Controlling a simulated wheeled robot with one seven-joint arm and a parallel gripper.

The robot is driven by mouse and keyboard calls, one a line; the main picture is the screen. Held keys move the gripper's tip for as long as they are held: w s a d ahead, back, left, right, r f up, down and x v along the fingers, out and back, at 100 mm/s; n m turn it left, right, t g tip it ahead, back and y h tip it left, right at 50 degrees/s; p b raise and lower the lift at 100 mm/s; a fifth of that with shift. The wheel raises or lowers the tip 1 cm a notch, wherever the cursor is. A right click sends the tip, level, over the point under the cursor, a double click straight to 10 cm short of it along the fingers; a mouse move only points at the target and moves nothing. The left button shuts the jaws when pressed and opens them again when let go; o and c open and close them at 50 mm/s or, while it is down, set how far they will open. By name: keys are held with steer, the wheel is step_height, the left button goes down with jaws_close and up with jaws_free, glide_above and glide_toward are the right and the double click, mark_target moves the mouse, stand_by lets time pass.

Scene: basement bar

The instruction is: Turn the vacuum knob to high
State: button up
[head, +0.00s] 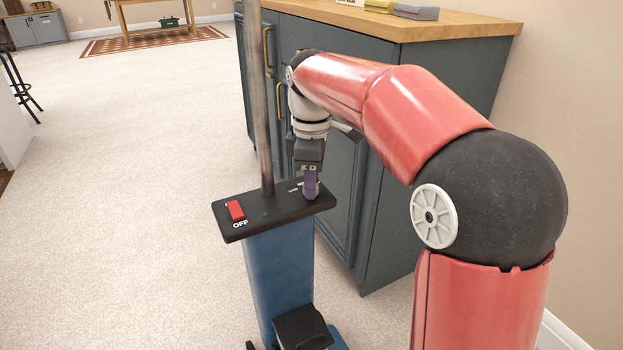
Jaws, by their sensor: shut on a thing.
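The vacuum (270,267) stands upright on the carpet, with a blue body and a black top panel (282,214). A red switch (235,210) and the word OFF are at the panel's left. A grey pole rises from behind the panel. My gripper (310,186) points down at the panel's right end, where small white lettering shows beside it. It is shut on the vacuum knob, which the fingers hide. I cannot tell which setting the knob points to.
A dark blue cabinet (345,190) with a wooden top (460,27) stands close behind the vacuum and my gripper. Open carpet (120,200) lies to the left. A table on a red rug (100,45) and a stool are farther back.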

steer(key=shift+r+m+p, duration=0.15)
steer(key=shift+m+p, duration=0.25)
steer(key=shift+p, duration=0.05)
steer(key=shift+c, duration=0.5)
steer(key=m+p, duration=0.2)
steer(key=m, duration=0.1)
steer(key=m+p, duration=0.4)
steer(key=m, duration=0.2)
steer(key=m+p, duration=0.2)
steer(key=m, duration=0.3)
steer(key=shift+a+m, duration=0.1)
steer(key=shift+m, duration=0.2)
steer(key=m+p, duration=0.1)
steer(key=m, duration=0.3)
steer(key=shift+p, duration=0.3)
steer(key=shift+m, duration=0.4)
steer(key=o, duration=1)
